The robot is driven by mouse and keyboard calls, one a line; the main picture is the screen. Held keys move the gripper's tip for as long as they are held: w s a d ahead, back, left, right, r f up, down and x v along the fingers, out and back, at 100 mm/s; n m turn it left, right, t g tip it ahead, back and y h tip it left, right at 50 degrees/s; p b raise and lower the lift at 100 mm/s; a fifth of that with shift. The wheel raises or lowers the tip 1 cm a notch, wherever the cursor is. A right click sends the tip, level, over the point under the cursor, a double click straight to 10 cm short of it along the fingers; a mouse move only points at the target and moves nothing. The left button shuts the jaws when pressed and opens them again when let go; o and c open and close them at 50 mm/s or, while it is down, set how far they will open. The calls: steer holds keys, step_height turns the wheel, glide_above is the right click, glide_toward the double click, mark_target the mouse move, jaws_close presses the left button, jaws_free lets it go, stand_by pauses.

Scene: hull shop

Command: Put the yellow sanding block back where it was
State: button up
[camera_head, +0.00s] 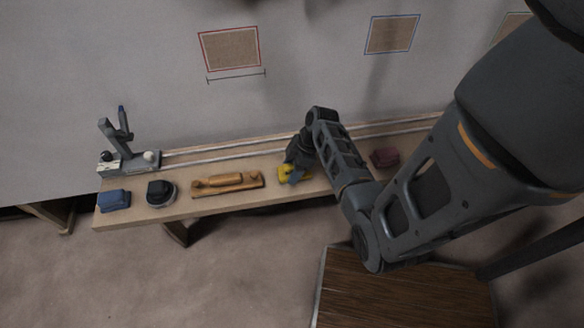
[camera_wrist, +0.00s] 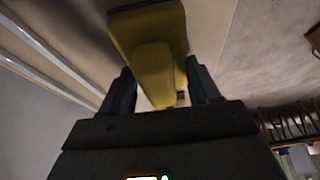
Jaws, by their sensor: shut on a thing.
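The yellow sanding block (camera_head: 285,172) is at the shelf between the wooden plane-like tool and the dark red block. My gripper (camera_head: 291,176) is over it from above and is shut on it. In the wrist view the yellow block (camera_wrist: 154,60) sits between the two dark fingers of my gripper (camera_wrist: 160,88), with its grip part between them and its wider part beyond. My gripper hides part of the block in the head view. I cannot tell whether the block touches the shelf.
The long wooden shelf (camera_head: 180,212) holds a blue block (camera_head: 114,200), a round black sander (camera_head: 160,193), the wooden tool (camera_head: 227,183), a grey clamp-like device (camera_head: 126,150) and a dark red block (camera_head: 384,158). A brown slatted surface (camera_head: 400,300) is in front. Square panels hang behind.

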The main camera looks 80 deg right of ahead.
steer(key=o, duration=1)
